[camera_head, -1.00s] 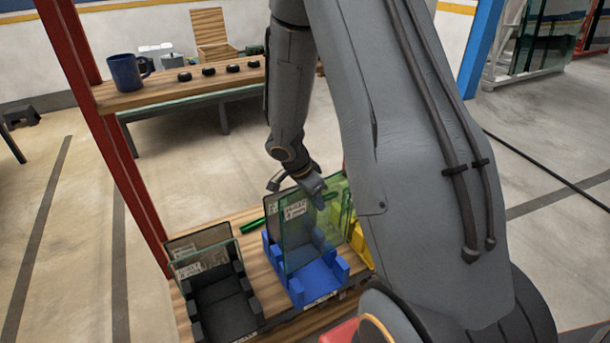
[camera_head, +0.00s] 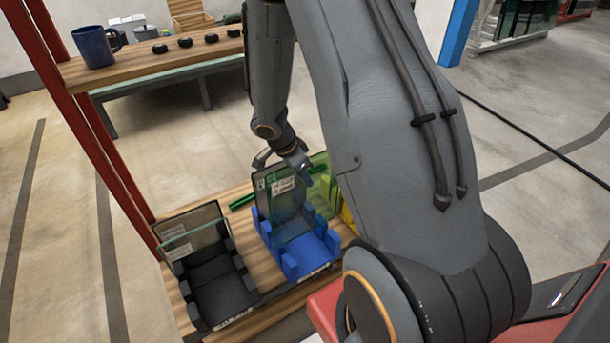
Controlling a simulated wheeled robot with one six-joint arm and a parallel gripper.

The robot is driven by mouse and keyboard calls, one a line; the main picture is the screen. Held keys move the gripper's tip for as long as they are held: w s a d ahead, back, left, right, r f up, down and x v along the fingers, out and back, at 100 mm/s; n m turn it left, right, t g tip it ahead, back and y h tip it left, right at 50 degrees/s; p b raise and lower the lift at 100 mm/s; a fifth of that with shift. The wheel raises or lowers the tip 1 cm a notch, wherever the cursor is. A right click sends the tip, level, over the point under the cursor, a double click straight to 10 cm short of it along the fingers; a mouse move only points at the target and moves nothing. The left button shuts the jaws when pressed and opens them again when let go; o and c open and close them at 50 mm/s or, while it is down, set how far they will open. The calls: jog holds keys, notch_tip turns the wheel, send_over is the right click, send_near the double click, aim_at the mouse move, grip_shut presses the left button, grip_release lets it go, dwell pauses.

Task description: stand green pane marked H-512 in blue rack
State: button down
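The blue rack (camera_head: 283,262) sits on the wooden shelf. A clear green pane (camera_head: 292,215) stands upright in it, with a white label near its top left; I cannot read the label for certain. A darker pane edge (camera_head: 261,187) shows just behind it. My gripper (camera_head: 281,160) is at the top edge of these panes. Its fingers look spread, one left of and behind the pane's top, the other over its top right. I see no clear grip on the pane. My forearm hides part of the area to the right.
A black rack (camera_head: 222,292) with labelled panes stands left of the blue one. A yellow rack (camera_head: 348,217) with a yellowish-green pane is partly hidden at right. A green rod (camera_head: 241,201) lies behind. Red posts (camera_head: 92,120) and an upper shelf with a blue mug (camera_head: 95,46) stand left.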

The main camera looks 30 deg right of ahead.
aim_at(297, 196)
notch_tip(297, 196, down, 12)
jog(key=b, duration=1.5)
jog(key=shift+b, duration=0.4)
dwell(0.7)
jog(key=shift+f+b, duration=0.75)
jog(key=shift+b, duration=0.4)
dwell(1.3)
jog(key=c, duration=1.9)
grip_release()
jog(key=shift+r, duration=0.1)
jog(key=v, duration=0.7)
jog(key=shift+a+r, duration=0.2)
jog(key=shift+r, duration=0.1)
jog(key=shift+r, duration=0.1)
